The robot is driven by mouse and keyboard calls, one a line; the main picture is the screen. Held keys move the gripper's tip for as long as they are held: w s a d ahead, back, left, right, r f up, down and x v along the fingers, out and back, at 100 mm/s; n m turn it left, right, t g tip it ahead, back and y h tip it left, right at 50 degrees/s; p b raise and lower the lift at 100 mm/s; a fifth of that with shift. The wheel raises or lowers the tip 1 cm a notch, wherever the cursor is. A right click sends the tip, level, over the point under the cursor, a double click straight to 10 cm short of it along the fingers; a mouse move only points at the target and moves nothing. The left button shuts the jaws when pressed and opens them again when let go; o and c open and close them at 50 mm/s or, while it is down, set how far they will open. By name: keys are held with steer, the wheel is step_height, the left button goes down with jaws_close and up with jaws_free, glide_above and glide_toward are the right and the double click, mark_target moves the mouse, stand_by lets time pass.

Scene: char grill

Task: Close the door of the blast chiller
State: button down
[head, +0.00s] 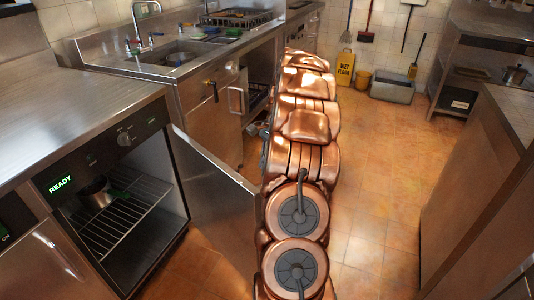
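The blast chiller (88,158) stands under the steel counter at the left, with a lit green READY display and a round knob on its dark panel. Its steel door (213,215) is open, swung out to the right of the opening, and its upper edge slants toward me. Inside, a small dark pot (96,193) with a green handle sits on a wire rack (120,222). My copper arm runs up the middle of the view, just right of the door; it covers part of the floor. I cannot tell whether arm and door touch. My gripper does not show.
A sink (182,56) and counter with cabinets line the left. A yellow wet floor sign (345,69) and a grey bin (392,87) stand by the back wall. Steel counters (465,205) stand at the right. The tiled floor (385,165) right of my arm is clear.

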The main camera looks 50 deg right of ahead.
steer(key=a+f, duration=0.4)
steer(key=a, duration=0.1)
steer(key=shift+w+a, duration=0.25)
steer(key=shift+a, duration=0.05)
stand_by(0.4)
